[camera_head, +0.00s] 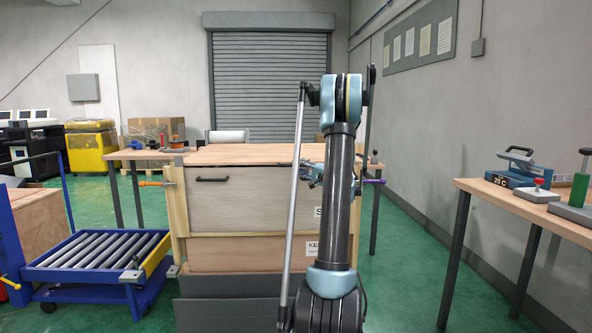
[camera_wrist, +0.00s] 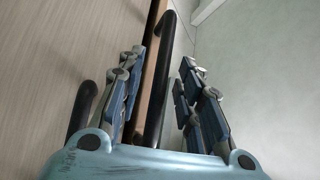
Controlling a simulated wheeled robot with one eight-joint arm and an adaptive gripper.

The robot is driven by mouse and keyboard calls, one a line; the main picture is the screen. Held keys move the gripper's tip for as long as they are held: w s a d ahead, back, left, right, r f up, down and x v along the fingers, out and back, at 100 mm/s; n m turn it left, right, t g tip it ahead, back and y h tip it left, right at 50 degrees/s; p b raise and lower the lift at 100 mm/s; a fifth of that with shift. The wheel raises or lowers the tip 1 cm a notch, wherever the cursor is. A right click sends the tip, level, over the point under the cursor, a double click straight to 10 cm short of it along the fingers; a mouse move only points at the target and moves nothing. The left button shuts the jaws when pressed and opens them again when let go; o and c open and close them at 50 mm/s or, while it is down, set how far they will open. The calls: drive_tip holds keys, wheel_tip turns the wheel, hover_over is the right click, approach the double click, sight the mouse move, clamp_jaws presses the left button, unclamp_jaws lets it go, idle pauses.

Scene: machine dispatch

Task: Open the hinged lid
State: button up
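A large wooden crate (camera_head: 240,213) stands ahead of me in the head view, with a flat brown lid (camera_head: 235,154) lying level on top. A black bar handle (camera_head: 212,179) sits on the upper left of its pale front panel. My gripper (camera_head: 312,174) is at the upper right of the crate's front, partly hidden by my arm. In the wrist view my gripper (camera_wrist: 160,92) is open, its two blue-grey fingers apart. A black bar (camera_wrist: 158,80) runs between them, closer to the left finger; I see no finger closed on it. Another black bar (camera_wrist: 80,112) is at the left.
A blue roller cart (camera_head: 98,254) stands left of the crate. A table (camera_head: 490,195) with clamp-like tools (camera_head: 515,173) stands at the right. Green floor (camera_head: 412,270) is clear between that table and the crate. A grey shutter (camera_head: 270,90) closes the back wall.

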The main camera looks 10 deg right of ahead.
drive_tip(key=shift+x, duration=1.05)
drive_tip(key=shift+s, duration=0.1)
clamp_jaws()
